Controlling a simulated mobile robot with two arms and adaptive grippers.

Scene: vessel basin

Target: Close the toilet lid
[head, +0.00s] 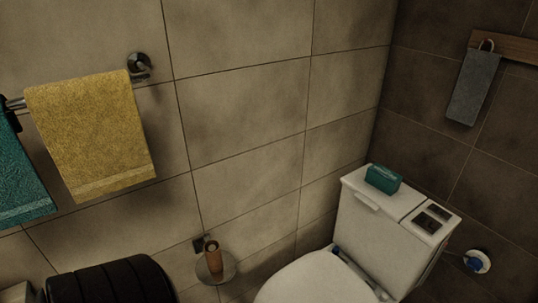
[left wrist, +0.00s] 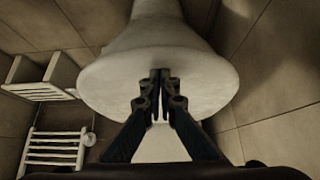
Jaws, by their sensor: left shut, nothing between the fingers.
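The white toilet (head: 315,280) stands at the lower right of the head view, below its tank (head: 365,212). Its lid shows as a smooth white surface that appears to lie flat over the bowl; the front is cut off by the frame edge. In the left wrist view the rounded white toilet (left wrist: 105,85) fills the middle, with its narrower base towards the top. My left gripper (left wrist: 160,73) is shut and empty, its fingertips in front of the toilet; whether they touch it I cannot tell. My right gripper is not in view.
A green box (head: 383,179) sits on the tank. A yellow towel (head: 90,130) and a teal towel (head: 20,180) hang at left; a grey towel (head: 472,88) hangs at right. A wall holder (head: 215,268) is left of the toilet. A white slatted rack (left wrist: 55,150) stands at left.

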